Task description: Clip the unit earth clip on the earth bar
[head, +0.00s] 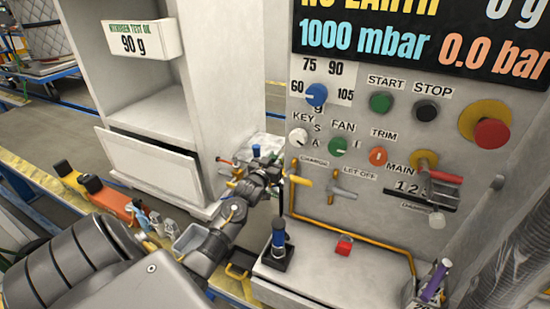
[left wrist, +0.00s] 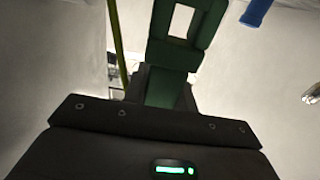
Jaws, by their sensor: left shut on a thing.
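My left gripper (head: 268,172) is in front of the gap between the white cabinet and the grey control panel. In the left wrist view its dark jaws (left wrist: 168,92) are shut on a green clip (left wrist: 179,55) with a rectangular opening, which I take for the unit earth clip. A yellow-green cable (left wrist: 118,45) hangs beside the clip. In the head view the clip is too small and covered to make out. I cannot identify the earth bar with certainty. The display (head: 420,38) reads "NO EARTH". My right gripper is not in view.
The control panel (head: 340,200) carries knobs, buttons and a yellow valve handle (head: 299,181) close to the gripper. A yellow pipe (head: 350,239) runs low along it. A blue-and-black fitting (head: 279,245) stands on the white ledge below. The cabinet (head: 220,70) stands left.

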